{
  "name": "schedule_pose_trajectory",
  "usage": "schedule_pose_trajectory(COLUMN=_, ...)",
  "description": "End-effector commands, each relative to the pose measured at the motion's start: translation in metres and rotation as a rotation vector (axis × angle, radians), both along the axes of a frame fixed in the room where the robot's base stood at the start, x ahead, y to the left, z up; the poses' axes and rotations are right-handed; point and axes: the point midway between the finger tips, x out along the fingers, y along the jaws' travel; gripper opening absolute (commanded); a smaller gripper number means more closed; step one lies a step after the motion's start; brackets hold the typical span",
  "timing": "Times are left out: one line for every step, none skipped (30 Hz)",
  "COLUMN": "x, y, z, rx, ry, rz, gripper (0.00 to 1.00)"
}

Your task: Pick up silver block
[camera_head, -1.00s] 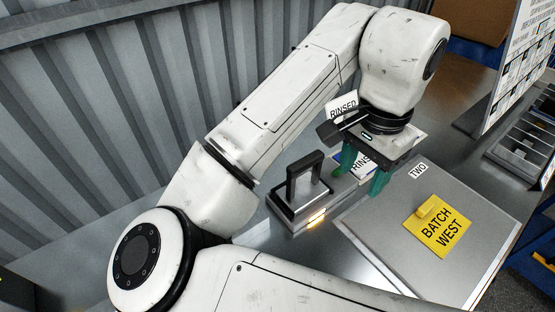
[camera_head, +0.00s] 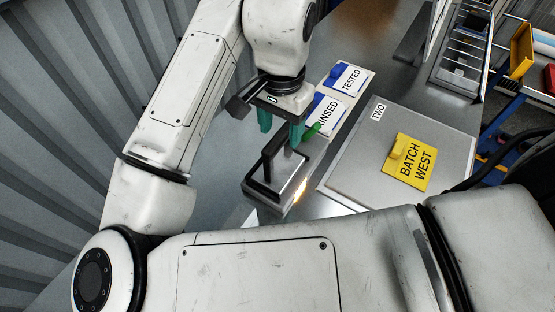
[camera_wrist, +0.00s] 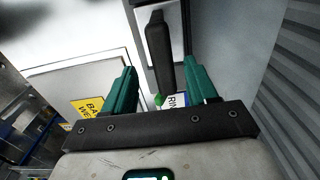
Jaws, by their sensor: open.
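The silver block (camera_head: 291,187) is a low metal block with a black upright handle (camera_head: 268,165) on top, on the grey counter. My gripper (camera_head: 280,138) has green fingers, set apart with nothing between them, beside and seemingly above the block's far end. In the wrist view, my gripper (camera_wrist: 160,68) is open, and the black handle (camera_wrist: 158,45) appears ahead, in line with the gap between the fingers. The silver block (camera_wrist: 181,18) shows around the handle there. I cannot tell the exact height of the fingers over it.
RINSED (camera_head: 326,112) and TESTED (camera_head: 349,78) cards lie behind the block; a small green piece (camera_head: 312,131) is beside the finger. A grey panel marked TWO (camera_head: 350,160), with a yellow BATCH WEST tag (camera_head: 411,163), lies right. An amber light (camera_head: 299,192) glows on the block's side. Corrugated wall (camera_head: 60,120) left.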

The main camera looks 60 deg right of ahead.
Motion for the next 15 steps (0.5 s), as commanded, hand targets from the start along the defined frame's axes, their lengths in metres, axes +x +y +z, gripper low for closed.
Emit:
schedule_pose_trajectory(x=0.0, y=0.0, z=-0.003, rx=0.0, ry=0.001, rz=0.002, gripper=0.57)
schedule_pose_trajectory(x=0.001, y=0.0, z=-0.005, rx=0.001, ry=0.002, rz=0.002, gripper=0.57)
schedule_pose_trajectory(x=0.001, y=0.0, z=-0.009, rx=0.001, ry=0.003, rz=0.001, gripper=0.57)
schedule_pose_trajectory(x=0.002, y=0.0, z=-0.013, rx=0.001, ry=0.002, rz=0.001, gripper=0.57)
schedule_pose_trajectory(x=0.003, y=0.0, z=-0.017, rx=0.002, ry=0.002, rz=0.001, gripper=0.57)
schedule_pose_trajectory(x=0.004, y=0.0, z=-0.023, rx=0.002, ry=0.003, rz=0.002, gripper=0.57)
schedule_pose_trajectory(x=0.005, y=0.0, z=-0.028, rx=0.002, ry=0.003, rz=0.003, gripper=0.57)
schedule_pose_trajectory(x=0.005, y=0.0, z=-0.032, rx=0.002, ry=0.003, rz=0.002, gripper=0.57)
schedule_pose_trajectory(x=0.005, y=-0.001, z=-0.038, rx=0.001, ry=0.003, rz=0.001, gripper=0.57)
schedule_pose_trajectory(x=0.005, y=-0.001, z=-0.042, rx=0.001, ry=0.002, rz=0.001, gripper=0.57)
schedule_pose_trajectory(x=0.005, y=-0.001, z=-0.045, rx=0.001, ry=0.002, rz=0.001, gripper=0.57)
schedule_pose_trajectory(x=0.005, y=-0.001, z=-0.048, rx=0.001, ry=0.002, rz=0.0, gripper=0.57)
schedule_pose_trajectory(x=0.005, y=-0.001, z=-0.05, rx=0.0, ry=0.002, rz=0.0, gripper=0.57)
schedule_pose_trajectory(x=0.005, y=-0.001, z=-0.051, rx=0.0, ry=0.002, rz=0.0, gripper=0.57)
schedule_pose_trajectory(x=0.005, y=-0.001, z=-0.052, rx=0.0, ry=0.001, rz=0.0, gripper=0.57)
